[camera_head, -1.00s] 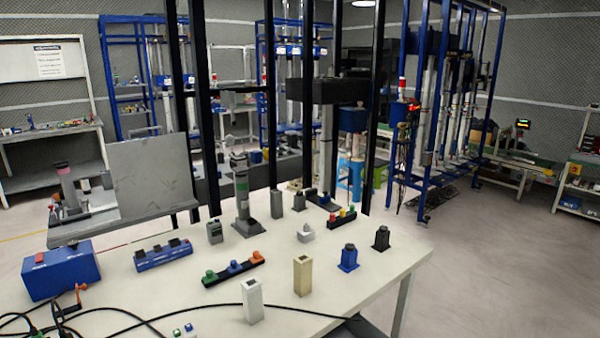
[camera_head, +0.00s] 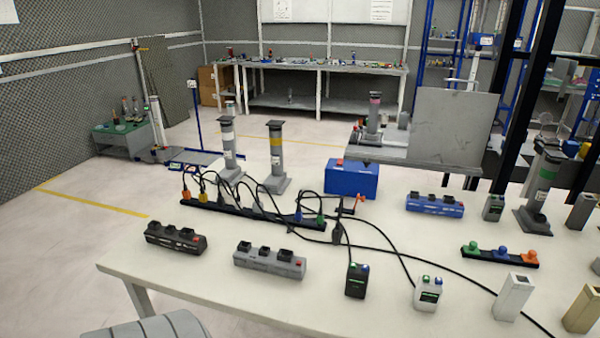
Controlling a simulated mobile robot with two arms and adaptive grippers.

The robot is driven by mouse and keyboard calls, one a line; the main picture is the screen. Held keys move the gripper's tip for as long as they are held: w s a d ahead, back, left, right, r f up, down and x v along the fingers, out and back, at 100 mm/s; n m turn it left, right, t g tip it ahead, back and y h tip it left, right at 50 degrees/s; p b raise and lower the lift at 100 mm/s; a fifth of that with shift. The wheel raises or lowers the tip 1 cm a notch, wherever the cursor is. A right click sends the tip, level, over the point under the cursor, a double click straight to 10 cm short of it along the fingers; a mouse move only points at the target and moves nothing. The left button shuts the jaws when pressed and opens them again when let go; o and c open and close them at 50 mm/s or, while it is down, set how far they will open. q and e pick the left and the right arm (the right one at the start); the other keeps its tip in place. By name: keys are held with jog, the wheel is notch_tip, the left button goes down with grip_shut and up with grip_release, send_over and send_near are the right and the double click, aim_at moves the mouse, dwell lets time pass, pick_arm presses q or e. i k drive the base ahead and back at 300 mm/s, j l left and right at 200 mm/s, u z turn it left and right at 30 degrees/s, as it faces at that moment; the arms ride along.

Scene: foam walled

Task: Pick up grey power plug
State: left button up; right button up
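A long black power strip (camera_head: 240,210) lies on the white table, left of the middle in the head view. Several plugs with black cables stand in it. A yellow plug (camera_head: 203,200) and an orange plug sit toward its left end, and a blue plug (camera_head: 298,215) and a green plug (camera_head: 320,219) toward its right end. Greyish plugs appear between them, but they are small and I cannot clearly tell which is the grey power plug. A dark grey plug-like piece (camera_head: 337,233) lies just right of the strip. Neither of my grippers is in view.
On the white table (camera_head: 210,285) stand a black block (camera_head: 175,238), a grey block (camera_head: 270,260), a black device (camera_head: 356,280), a white device (camera_head: 427,293) and a blue box (camera_head: 351,179). Loose cables cross the right half. The front left of the table is clear.

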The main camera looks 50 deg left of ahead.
aim_at(256, 210)
jog(key=u, duration=2)
jog(key=j, duration=0.2)
